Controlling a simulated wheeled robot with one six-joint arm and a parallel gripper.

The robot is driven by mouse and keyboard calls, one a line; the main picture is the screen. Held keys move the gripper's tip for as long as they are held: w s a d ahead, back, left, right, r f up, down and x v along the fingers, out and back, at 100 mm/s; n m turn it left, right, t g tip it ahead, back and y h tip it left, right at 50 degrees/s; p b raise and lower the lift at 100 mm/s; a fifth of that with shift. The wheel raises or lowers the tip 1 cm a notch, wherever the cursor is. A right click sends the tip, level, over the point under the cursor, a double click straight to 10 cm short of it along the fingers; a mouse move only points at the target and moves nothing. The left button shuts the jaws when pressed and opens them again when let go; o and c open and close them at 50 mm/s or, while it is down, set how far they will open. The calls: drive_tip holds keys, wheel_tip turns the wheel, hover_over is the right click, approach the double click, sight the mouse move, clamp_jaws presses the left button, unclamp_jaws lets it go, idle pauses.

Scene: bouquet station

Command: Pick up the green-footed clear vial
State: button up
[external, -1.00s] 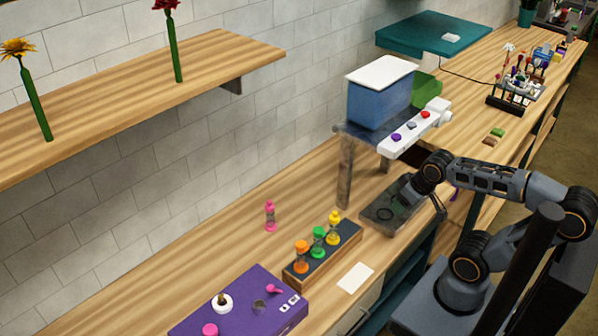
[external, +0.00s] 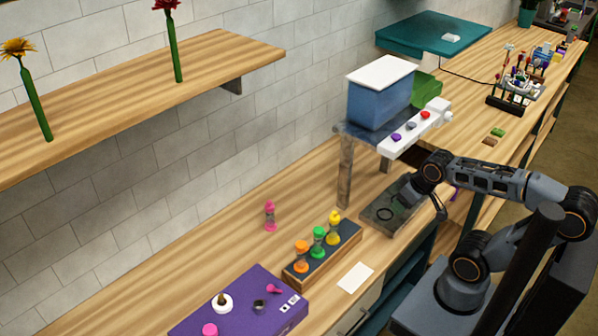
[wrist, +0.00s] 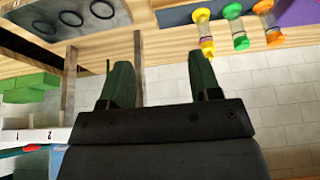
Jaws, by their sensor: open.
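The green-footed clear vial (external: 318,243) stands upright in the wooden rack, between an orange-ended vial (external: 301,257) and a yellow-ended vial (external: 334,228). In the wrist view the green vial (wrist: 236,25) is at the top right, between the yellow vial (wrist: 203,32) and the orange vial (wrist: 268,22). My gripper (wrist: 163,75) is open and empty, its two dark green fingers apart. It is clear of the vials; in the external view my arm reaches over the counter to the right of the rack, and the fingertips are hard to make out there.
The rack (external: 293,281) stands on the wooden counter. A pink vial (external: 270,216) stands behind it and a purple box (external: 243,296) is at front left. A stand with a blue bin (external: 378,101) is behind my gripper. A white card (external: 355,277) lies right of the rack.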

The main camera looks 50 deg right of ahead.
drive_tip(key=shift+o, duration=0.4)
drive_tip(key=w+a+f+n+t+y+b, duration=0.25)
drive_tip(key=w+a+f+t+b, duration=0.2)
drive_tip(key=a+b, duration=0.4)
drive_tip(key=w+a+f+n+t+y+b, duration=0.1)
drive_tip(key=w+a+f+t+y+b, duration=0.3)
drive_tip(key=a+b, duration=0.45)
drive_tip(key=m+t+h+b, duration=0.3)
drive_tip(key=t+h+b, duration=0.2)
drive_tip(key=h+b, duration=0.25)
approach(322, 243)
drive_tip(key=shift+y, duration=0.5)
drive_tip(key=w+p, duration=0.3)
drive_tip(key=p, duration=0.1)
drive_tip(key=w+r+p, duration=0.1)
drive_tip(key=w+p, duration=0.2)
drive_tip(key=shift+w+d+r+p, duration=0.15)
drive_tip(key=shift+w+d+p, duration=0.05)
drive_tip(key=shift+w+p, duration=0.15)
drive_tip(key=shift+w+f+p, duration=0.35)
drive_tip(key=shift+w+p, duration=0.45)
drive_tip(key=shift+p, duration=0.05)
